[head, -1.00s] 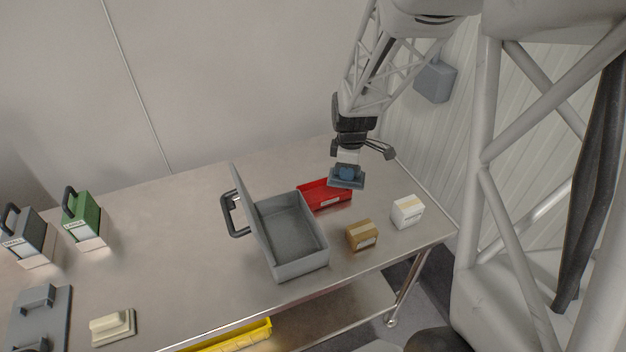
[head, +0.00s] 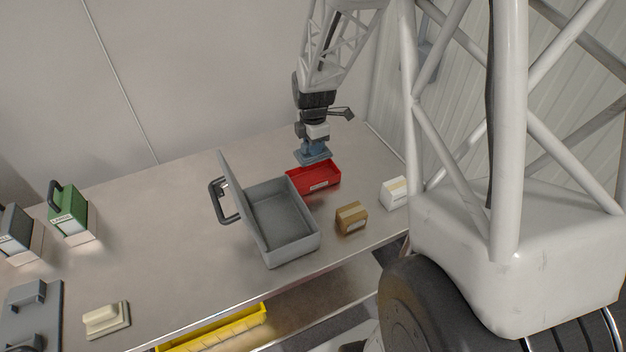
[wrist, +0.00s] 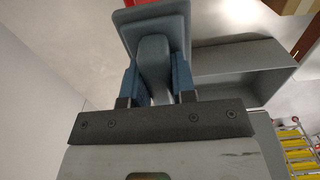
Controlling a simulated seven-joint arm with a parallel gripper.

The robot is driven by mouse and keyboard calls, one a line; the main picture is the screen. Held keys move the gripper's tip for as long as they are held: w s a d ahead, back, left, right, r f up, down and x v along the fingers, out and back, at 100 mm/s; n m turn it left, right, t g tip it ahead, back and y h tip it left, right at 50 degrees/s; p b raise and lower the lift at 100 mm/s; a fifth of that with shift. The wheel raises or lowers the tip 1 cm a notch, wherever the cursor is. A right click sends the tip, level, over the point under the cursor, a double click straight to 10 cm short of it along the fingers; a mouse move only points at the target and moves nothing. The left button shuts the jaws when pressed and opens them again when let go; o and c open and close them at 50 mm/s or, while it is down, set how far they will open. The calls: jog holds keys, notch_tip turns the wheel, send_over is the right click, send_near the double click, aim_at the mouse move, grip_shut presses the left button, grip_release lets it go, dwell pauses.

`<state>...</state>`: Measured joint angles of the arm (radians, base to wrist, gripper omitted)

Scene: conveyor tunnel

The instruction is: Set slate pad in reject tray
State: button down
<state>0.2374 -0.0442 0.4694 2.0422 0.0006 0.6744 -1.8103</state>
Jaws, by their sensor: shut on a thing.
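My gripper (head: 313,146) is shut on the slate pad (head: 314,158), a flat blue-grey block with a raised grip. It holds the pad just above and behind the red tray (head: 327,184), which seems to be the reject tray. In the wrist view the gripper's blue fingers (wrist: 156,82) close on the grip of the pad (wrist: 152,20). The red tray is open-topped, has a white label on its front and looks empty. It sits right behind the grey case. A corner of red shows at the top of the wrist view (wrist: 285,5).
An open grey case (head: 292,252) with its lid up stands left of the red tray. A brown box (head: 351,218) and a white box (head: 394,193) stand to the right. Green (head: 70,212) and grey blocks, a cream pad (head: 106,320) and a yellow bin (head: 215,330) are farther left.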

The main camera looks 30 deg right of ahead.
jog(key=shift+f, duration=3.15)
jog(key=shift+f, duration=0.1)
jog(key=shift+f, duration=1.75)
jog(key=shift+f, duration=0.1)
jog(key=c, duration=0.9)
grip_release()
jog(key=shift+c, duration=0.2)
notch_tip(320, 180, up, 12)
jog(key=shift+r, duration=0.1)
